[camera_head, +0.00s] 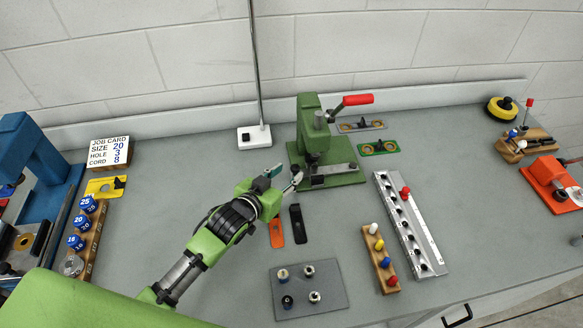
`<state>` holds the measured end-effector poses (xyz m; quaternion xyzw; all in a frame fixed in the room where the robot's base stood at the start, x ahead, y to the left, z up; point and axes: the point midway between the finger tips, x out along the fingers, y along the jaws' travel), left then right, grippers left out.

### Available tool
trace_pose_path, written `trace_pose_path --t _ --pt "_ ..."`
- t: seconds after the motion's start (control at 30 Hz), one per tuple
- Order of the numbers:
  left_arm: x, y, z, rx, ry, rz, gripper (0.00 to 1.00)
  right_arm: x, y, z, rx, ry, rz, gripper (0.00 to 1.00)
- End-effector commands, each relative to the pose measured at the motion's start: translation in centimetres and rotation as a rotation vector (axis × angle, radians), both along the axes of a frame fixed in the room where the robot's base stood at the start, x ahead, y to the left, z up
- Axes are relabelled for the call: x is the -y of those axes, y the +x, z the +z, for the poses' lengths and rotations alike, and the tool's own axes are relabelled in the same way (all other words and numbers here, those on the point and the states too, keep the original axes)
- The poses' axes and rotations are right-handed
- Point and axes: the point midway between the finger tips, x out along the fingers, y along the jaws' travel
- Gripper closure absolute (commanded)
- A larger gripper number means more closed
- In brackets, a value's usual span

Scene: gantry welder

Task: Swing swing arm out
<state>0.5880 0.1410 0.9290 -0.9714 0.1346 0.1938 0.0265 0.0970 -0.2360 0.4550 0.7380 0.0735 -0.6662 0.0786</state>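A green press (308,125) with a red-handled lever (357,99) stands at the back middle of the table. A grey metal bar (338,169) lies low across its green base, and it looks like the swing arm. My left gripper (285,176) reaches in from the lower left, just left of the base's front left corner. Its two fingertips are apart, with nothing seen between them. I cannot tell whether the nearer fingertip touches the bar's left end or the base. My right gripper is not in view.
An orange tag (276,234) and a black tag (298,224) lie before the press. A long metal rail (409,226), a peg block (381,259) and a grey mat (309,299) stand to the front. A lamp post base (254,137) is behind; a job card (109,151) is left.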

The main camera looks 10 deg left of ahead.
Motion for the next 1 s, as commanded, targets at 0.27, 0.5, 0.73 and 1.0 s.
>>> trace_pose_path --t 0.27,0.5,0.73,1.0 --pt "0.8 2.7 -1.1 0.0 0.0 0.0 0.64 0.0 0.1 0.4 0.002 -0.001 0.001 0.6" --pt "0.9 3.0 -1.3 0.0 0.001 -0.001 0.64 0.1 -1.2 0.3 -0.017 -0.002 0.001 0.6" --pt "0.9 3.0 -1.3 0.0 0.001 0.0 0.9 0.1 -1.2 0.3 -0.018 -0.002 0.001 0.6" --pt "0.9 2.9 -1.3 0.0 -0.002 0.004 1.0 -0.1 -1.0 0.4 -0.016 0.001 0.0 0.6"
